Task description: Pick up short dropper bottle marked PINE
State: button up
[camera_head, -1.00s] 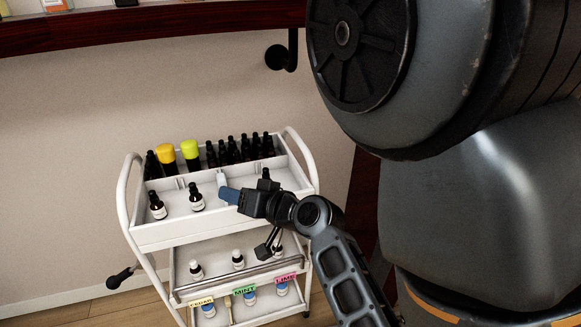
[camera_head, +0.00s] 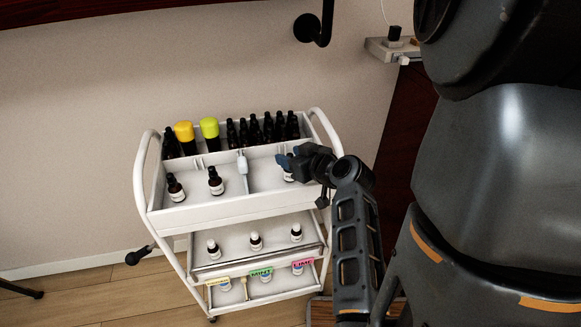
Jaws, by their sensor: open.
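Short dark dropper bottles with white labels stand upright on the front of the cart's top tray: a left one (camera_head: 175,187), a middle one (camera_head: 215,181), and a right one (camera_head: 289,174) partly hidden by my gripper. Their labels are too small to read, so I cannot tell which is marked PINE. My gripper (camera_head: 284,161) is open, with bluish fingertips pointing left, above or beside the right bottle. I cannot tell whether it touches that bottle.
A white divider (camera_head: 243,170) splits the front. Lower shelves hold several small bottles and a MINT tag (camera_head: 261,274).

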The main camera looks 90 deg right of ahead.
jog(key=shift+x, duration=1.35)
grip_shut()
